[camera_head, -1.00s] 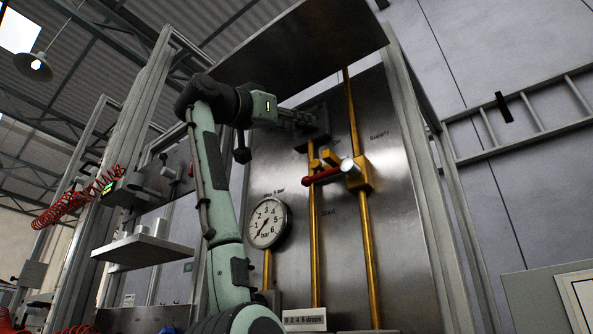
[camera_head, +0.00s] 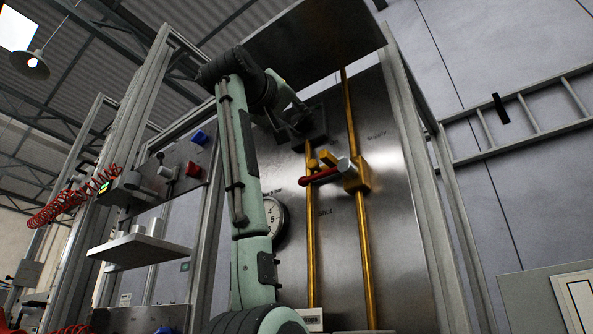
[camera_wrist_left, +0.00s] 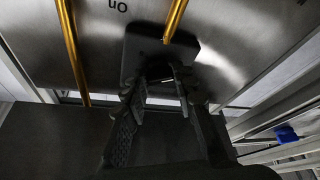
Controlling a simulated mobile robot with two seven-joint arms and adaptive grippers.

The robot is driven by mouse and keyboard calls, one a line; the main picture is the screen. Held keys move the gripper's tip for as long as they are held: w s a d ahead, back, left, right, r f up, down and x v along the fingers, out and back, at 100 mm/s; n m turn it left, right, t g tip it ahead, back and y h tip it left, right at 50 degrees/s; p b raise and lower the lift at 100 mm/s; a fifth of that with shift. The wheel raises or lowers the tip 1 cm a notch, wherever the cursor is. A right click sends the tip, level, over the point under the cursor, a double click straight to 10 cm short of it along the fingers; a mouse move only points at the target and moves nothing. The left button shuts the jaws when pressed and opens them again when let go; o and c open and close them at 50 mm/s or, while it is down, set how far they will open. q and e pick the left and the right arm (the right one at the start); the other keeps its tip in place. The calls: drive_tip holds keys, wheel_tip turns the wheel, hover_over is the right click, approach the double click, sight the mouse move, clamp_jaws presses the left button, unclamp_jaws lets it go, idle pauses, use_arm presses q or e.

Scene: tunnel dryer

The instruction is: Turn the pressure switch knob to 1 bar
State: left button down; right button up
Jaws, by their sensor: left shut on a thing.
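The pressure switch is a dark box (camera_head: 316,122) high on the metal panel, at the top of a yellow pipe. The box also shows in the left wrist view (camera_wrist_left: 150,45). My left gripper (camera_head: 292,134) is at this box, partly hidden behind its own wrist. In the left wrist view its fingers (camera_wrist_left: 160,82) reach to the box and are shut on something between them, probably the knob. The knob is too dark to make out, and its setting cannot be read. The round pressure gauge (camera_head: 274,222) is half covered by my arm; its needle is hidden. My right gripper is not in view.
A red-handled valve lever (camera_head: 318,176) and yellow fittings (camera_head: 357,177) sit just below the switch. A second yellow pipe (camera_head: 350,110) runs to the right. A metal canopy (camera_head: 300,45) hangs above. A grey shelf (camera_head: 140,249) juts out at left.

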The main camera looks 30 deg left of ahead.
use_arm(q)
drive_tip(key=shift+n, duration=0.3)
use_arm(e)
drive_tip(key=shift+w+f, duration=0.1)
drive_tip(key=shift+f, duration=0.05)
use_arm(q)
drive_tip(key=shift+f, duration=0.1)
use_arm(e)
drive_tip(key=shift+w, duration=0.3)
use_arm(q)
drive_tip(key=c, duration=1.2)
unclamp_jaws()
drive_tip(key=v, duration=1.2)
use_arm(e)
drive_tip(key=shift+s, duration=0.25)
use_arm(q)
drive_tip(key=shift+s+d, duration=0.1)
drive_tip(key=shift+d, duration=0.05)
